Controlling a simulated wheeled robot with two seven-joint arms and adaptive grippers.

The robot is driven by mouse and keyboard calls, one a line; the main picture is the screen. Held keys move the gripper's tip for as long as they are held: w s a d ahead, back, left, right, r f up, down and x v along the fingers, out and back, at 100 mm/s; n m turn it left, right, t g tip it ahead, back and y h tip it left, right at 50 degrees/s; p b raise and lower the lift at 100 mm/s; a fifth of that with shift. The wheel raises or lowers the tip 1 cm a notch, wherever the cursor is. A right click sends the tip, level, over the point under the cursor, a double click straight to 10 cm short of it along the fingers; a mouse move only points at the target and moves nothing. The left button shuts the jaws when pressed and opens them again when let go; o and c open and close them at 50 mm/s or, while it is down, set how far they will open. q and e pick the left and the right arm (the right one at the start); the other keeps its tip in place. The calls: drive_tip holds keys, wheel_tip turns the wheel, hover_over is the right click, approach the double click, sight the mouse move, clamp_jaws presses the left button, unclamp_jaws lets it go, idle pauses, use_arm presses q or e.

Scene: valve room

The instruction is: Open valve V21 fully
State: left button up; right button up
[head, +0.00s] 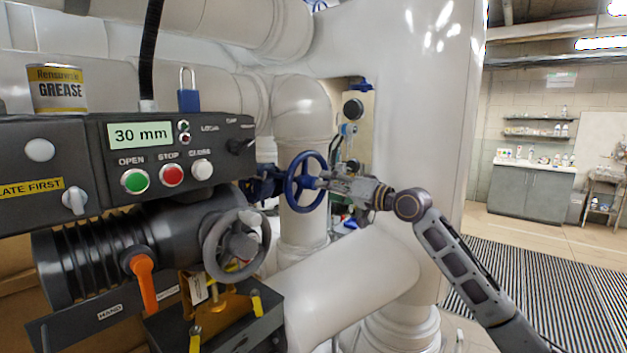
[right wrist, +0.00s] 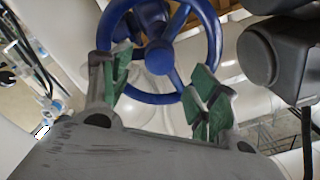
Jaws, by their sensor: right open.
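A blue handwheel (head: 304,181) sits on a pipe in the middle of the head view; no V21 label is readable. My right gripper (head: 322,183) is at its right side, pointing at it. In the right wrist view the open green-padded fingers (right wrist: 160,68) stand on either side of the blue wheel's hub (right wrist: 159,57); contact cannot be told. A dark actuator has a control box (head: 70,130) with a "30 mm" display (head: 140,135), a green OPEN button (head: 135,181), a red STOP button (head: 172,175) and a pale CLOSE button (head: 201,169). My left gripper is not in view.
A grey handwheel (head: 213,250) and an orange lever (head: 144,275) are on the actuator. A blue padlock (head: 188,99) and a grease can (head: 57,89) are on the box. White pipes (head: 345,280) crowd my right arm. Open floor lies right, with a striped mat (head: 560,285).

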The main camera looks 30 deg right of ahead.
sight(314, 183)
use_arm(q)
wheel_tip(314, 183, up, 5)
drive_tip(key=p, duration=0.4)
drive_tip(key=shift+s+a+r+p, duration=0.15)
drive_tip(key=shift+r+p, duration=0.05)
drive_tip(key=shift+p, duration=0.2)
use_arm(e)
drive_tip(key=m, duration=0.5)
use_arm(q)
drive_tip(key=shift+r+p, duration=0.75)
drive_tip(key=shift+p, duration=0.05)
use_arm(e)
drive_tip(key=shift+m, duration=0.5)
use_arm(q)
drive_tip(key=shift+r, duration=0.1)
use_arm(e)
drive_tip(key=shift+w, duration=0.15)
use_arm(q)
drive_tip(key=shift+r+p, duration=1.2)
drive_tip(key=shift+p, duration=0.15)
use_arm(e)
drive_tip(key=shift+x, duration=2.95)
